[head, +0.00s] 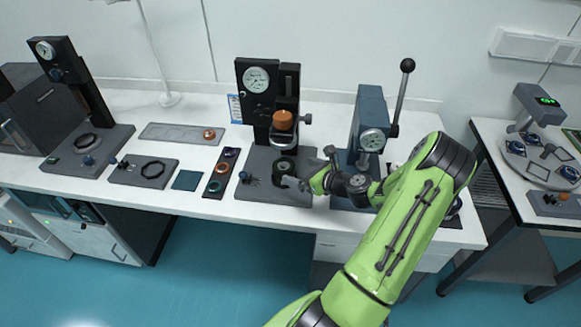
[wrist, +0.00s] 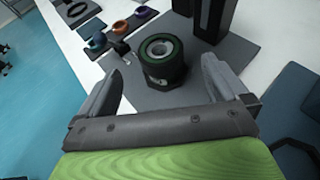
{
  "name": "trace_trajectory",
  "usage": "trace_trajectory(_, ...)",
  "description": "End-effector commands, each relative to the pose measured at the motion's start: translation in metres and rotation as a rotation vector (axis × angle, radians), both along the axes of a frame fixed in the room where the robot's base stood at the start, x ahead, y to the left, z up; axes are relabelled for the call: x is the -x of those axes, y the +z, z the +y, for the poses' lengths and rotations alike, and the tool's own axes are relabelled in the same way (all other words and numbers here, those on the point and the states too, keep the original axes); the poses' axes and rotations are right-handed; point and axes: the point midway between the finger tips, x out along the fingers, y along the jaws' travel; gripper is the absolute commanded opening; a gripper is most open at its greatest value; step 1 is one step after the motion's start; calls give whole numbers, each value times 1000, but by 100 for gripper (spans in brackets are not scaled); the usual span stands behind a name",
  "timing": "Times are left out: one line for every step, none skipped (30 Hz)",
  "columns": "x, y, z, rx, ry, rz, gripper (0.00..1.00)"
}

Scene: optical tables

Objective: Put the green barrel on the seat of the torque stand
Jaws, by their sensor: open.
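A dark green barrel (head: 285,167) with a pale metal core stands upright on the grey base plate of the middle dial stand (head: 256,80), which appears to be the torque stand. In the wrist view the barrel (wrist: 164,68) sits just ahead of and between my fingertips. Whether it rests on a seat or directly on the plate I cannot tell. An orange-capped part (head: 283,121) sits in the stand above it. My gripper (head: 299,183) is open, with its fingers apart on either side of the barrel's near edge, and holds nothing.
A tray of coloured rings (head: 221,172) lies left of the base plate. A blue lever press (head: 370,125) stands close on the right, beside my arm. Another dial stand (head: 72,80) is at the far left. The stand's upright column rises behind the barrel.

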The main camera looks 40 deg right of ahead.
Motion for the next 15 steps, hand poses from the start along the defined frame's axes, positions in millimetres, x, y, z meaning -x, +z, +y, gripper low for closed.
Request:
trace_trajectory(13, 6, -2, 1, -5, 2, 100)
trace_trajectory(19, 9, -1, 1, -4, 1, 100)
trace_trajectory(27, 12, -1, 2, -5, 1, 100)
trace_trajectory(32, 13, -1, 1, -3, 2, 100)
trace_trajectory(36, 15, -1, 1, -3, 1, 100)
trace_trajectory(40, 17, -1, 1, -2, 0, 100)
trace_trajectory(42, 18, 0, 1, -1, 0, 100)
trace_trajectory(44, 19, 0, 2, 2, 0, 100)
trace_trajectory(44, 21, 3, 13, 15, 5, 100)
trace_trajectory(42, 23, 7, 34, 39, 15, 100)
trace_trajectory(38, 25, 14, 69, 79, 31, 100)
trace_trajectory(31, 30, 28, 137, 158, 63, 100)
trace_trajectory(25, 34, 42, 203, 236, 92, 100)
trace_trajectory(19, 40, 58, 284, 328, 123, 100)
trace_trajectory(13, 47, 81, 407, 463, 167, 100)
